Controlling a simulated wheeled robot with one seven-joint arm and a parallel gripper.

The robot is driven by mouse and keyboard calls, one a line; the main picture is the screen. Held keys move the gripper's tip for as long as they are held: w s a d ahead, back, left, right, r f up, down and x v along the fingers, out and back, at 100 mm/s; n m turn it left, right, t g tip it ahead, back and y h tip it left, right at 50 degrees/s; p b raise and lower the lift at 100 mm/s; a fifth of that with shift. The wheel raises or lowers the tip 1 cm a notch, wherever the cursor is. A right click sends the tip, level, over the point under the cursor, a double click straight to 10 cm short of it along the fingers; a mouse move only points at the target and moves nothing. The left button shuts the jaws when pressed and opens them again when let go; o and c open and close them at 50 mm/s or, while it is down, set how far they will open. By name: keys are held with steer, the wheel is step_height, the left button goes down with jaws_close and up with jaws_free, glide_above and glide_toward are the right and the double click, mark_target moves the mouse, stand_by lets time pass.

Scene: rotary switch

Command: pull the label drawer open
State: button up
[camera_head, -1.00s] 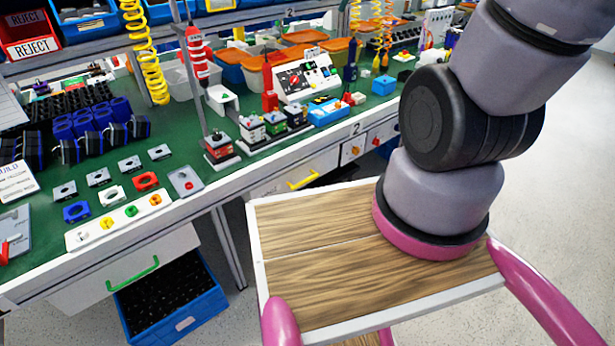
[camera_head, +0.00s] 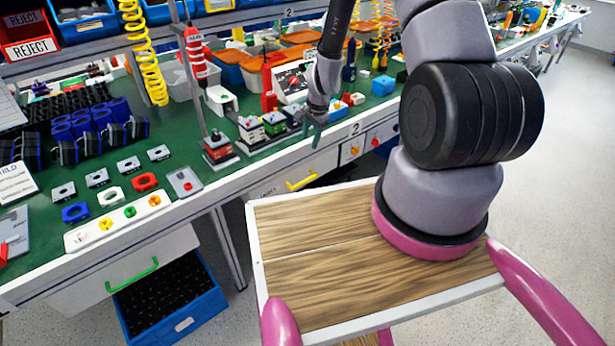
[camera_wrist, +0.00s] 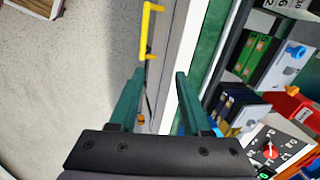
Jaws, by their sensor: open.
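The label drawer (camera_head: 270,188) is a pale front under the green bench top, with lettering at its left that is hard to read. Its yellow handle (camera_head: 302,180) lies along the front, and the drawer looks shut. In the wrist view the yellow handle (camera_wrist: 147,32) is ahead of and left of the middle of my jaws. My gripper (camera_head: 317,136) is above the bench's front edge, above the handle and a little right of it. In the wrist view my gripper (camera_wrist: 158,73) shows two green fingers spread apart with nothing between them. It is not touching the handle.
Several small boxed devices (camera_head: 250,131) stand on the bench near my gripper. A panel with coloured knobs (camera_head: 352,150) is right of the drawer. A drawer with a green handle (camera_head: 133,274) and a blue crate (camera_head: 170,300) are at lower left. Floor is clear at right.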

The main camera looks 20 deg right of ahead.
steer(key=m, duration=0.1)
glide_toward(307, 179)
steer(key=shift+g, duration=0.3)
steer(key=x, duration=0.8)
steer(key=shift+w, duration=0.25)
jaws_close()
stand_by(0.7)
